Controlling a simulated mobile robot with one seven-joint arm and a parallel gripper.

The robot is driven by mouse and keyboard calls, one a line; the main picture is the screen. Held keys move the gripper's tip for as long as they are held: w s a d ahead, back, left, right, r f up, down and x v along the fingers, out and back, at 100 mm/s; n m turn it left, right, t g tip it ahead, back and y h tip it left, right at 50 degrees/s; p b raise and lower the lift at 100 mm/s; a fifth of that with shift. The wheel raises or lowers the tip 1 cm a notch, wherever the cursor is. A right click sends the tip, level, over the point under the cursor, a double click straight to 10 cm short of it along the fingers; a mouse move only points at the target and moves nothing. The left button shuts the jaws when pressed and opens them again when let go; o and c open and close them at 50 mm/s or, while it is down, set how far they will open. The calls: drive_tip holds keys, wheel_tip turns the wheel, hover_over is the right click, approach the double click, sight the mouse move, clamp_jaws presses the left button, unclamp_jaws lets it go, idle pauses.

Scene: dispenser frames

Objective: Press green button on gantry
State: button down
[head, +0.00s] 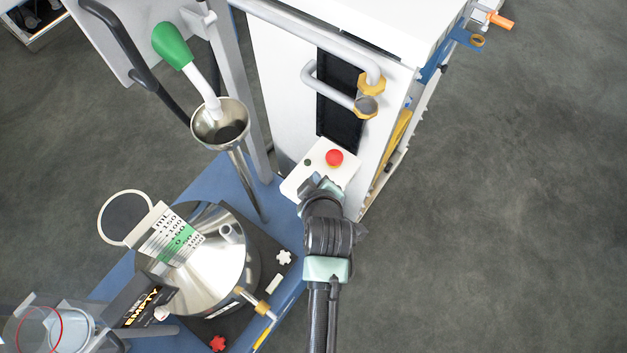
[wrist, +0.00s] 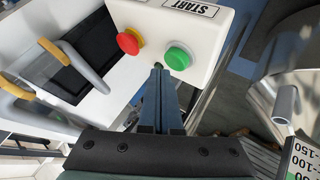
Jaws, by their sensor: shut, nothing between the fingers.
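The green button (wrist: 177,57) sits on a white control box (wrist: 205,45) beside a red button (wrist: 130,41), below a START label (wrist: 190,6). My gripper (wrist: 157,68) is shut and empty. Its fingertips appear just left of and below the green button in the wrist view; I cannot tell whether they touch it or the box. In the head view my gripper (head: 318,185) is over the lower part of the box (head: 293,185), below the red button (head: 334,158). A small dark spot there, left of the red button, is too small to identify surely.
A white cabinet with a black panel (head: 340,100) and grey handles (head: 330,85) stands behind the box. A steel funnel (head: 220,122) and a shiny round vessel (head: 215,265) are to the left. Open grey floor (head: 510,200) lies to the right.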

drive_tip(key=shift+f, duration=0.35)
drive_tip(key=shift+f+b, duration=0.5)
idle(0.6)
drive_tip(key=shift+r, duration=0.1)
drive_tip(key=shift+r+p, duration=0.8)
drive_tip(key=shift+p, duration=0.1)
wheel_tip(320, 180, up, 5)
drive_tip(key=p, duration=0.4)
drive_tip(key=shift+r+p, duration=0.1)
drive_tip(key=shift+p, duration=0.25)
idle(0.5)
